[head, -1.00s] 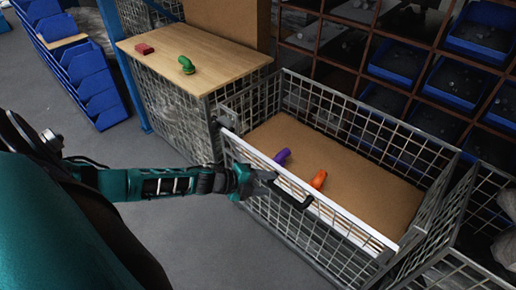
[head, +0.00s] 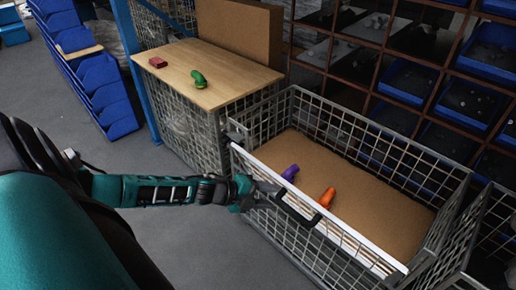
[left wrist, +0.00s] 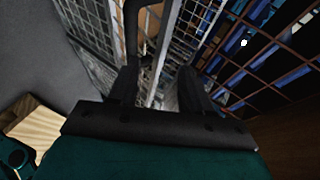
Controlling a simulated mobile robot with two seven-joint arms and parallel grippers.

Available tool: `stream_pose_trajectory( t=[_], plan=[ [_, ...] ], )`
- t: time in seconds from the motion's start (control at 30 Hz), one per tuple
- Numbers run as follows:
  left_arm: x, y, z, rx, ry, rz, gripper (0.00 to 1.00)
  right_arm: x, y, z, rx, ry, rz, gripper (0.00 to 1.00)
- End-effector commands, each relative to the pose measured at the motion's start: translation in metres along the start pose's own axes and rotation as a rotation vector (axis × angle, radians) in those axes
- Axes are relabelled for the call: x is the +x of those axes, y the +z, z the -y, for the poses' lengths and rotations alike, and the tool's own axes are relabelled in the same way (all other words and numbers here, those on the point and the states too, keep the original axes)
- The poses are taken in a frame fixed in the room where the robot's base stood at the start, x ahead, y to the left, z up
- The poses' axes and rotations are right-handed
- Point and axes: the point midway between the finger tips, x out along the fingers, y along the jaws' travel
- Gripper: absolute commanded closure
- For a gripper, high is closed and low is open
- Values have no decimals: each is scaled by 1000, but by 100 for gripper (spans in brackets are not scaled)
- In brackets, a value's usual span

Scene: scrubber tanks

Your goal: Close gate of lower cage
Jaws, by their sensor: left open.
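The lower cage (head: 345,125) is a grey wire-mesh bin with a brown floor. Its gate (head: 330,222) is the front mesh panel with a white top rail, standing roughly upright; whether it is fully shut I cannot tell. A black handle (head: 298,210) sits on the gate's outer side. My left gripper (head: 268,187) is at the near side of the gate, by the left end of the handle. In the left wrist view the gripper (left wrist: 157,88) has its fingers apart, with the black handle (left wrist: 136,35) just beyond them. My right gripper is not in view.
A purple object (head: 290,172) and an orange one (head: 327,197) lie in the cage. A wooden-topped cage (head: 230,80) carries a green object (head: 198,79) and a red block (head: 158,62). Blue bins (head: 95,85) stand at left. The floor before the gate is clear.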

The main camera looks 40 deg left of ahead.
Motion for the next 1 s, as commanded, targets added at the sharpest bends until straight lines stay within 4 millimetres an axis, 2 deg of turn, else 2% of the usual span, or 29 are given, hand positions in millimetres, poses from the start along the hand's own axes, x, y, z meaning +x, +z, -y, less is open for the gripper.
stream_pose_trajectory(
  t=[0.17, 0.7, 1.0],
  plan=[
    [-16, 0, -2, 0, 4, 1, 52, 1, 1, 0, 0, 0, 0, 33],
    [-90, 0, -2, -2, 4, 0, 52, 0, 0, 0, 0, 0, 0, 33],
    [-119, 0, -1, -2, 3, 0, 52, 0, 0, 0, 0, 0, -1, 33]
  ],
)
